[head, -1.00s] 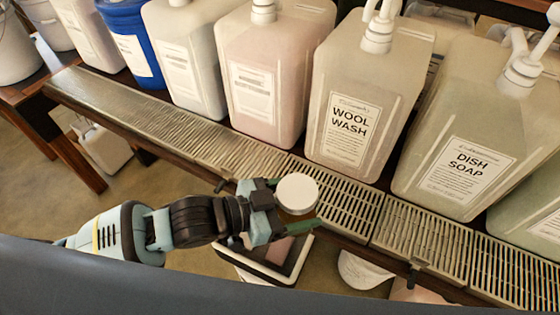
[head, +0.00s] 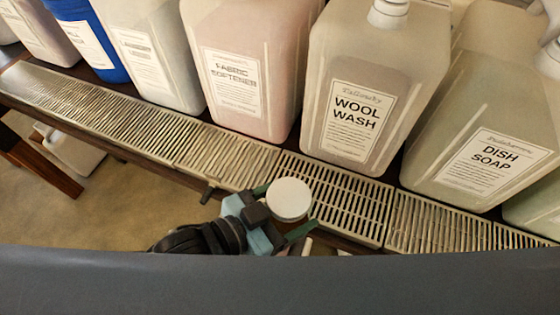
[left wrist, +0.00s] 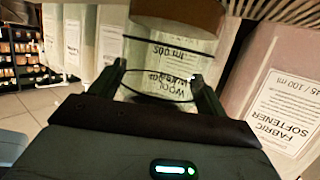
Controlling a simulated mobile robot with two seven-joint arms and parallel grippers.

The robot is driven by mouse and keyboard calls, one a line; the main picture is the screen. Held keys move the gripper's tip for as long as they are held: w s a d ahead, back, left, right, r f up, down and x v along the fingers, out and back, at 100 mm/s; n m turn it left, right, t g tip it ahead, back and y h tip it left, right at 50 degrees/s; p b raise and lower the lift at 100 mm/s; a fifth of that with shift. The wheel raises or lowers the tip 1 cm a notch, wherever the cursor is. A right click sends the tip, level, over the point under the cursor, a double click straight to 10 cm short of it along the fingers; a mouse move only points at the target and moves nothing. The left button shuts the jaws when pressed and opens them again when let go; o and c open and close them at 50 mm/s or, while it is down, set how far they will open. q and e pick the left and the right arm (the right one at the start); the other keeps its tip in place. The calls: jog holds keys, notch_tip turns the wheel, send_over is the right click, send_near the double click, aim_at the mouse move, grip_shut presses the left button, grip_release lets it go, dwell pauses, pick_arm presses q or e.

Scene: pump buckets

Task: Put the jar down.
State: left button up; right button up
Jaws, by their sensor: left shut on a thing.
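My left gripper (head: 281,211) is shut on a jar (head: 290,198) with a round pale top. Its green fingertips lie on either side of the jar. In the left wrist view the jar (left wrist: 170,52) is clear, with dark "500 ml" lettering and a brown band at the upper end. The fingers of my left gripper (left wrist: 158,80) are on both sides of it. In the head view the jar overlaps the front part of the slotted metal grating (head: 350,207), below the wool wash container (head: 358,120). I cannot tell if its base touches the grating. My right gripper is out of view.
Large pump containers stand in a row behind the grating: fabric softener (head: 238,85), dish soap (head: 490,165) and several others, including a blue bucket (head: 90,40). The grating in front of them is bare on both sides of the jar. The floor (head: 110,205) shows at the lower left.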

pick_arm(q)
jog(key=w+f, duration=0.1)
jog(key=w, duration=0.3)
jog(key=w+a+f, duration=0.1)
jog(key=w, duration=0.4)
jog(key=w+f, duration=0.2)
jog(key=w, duration=0.3)
jog(key=shift+w+a+b, duration=0.15)
jog(key=shift+b, duration=0.2)
jog(key=shift+f, duration=0.3)
jog(key=shift+f, duration=0.2)
jog(key=o, duration=1.9)
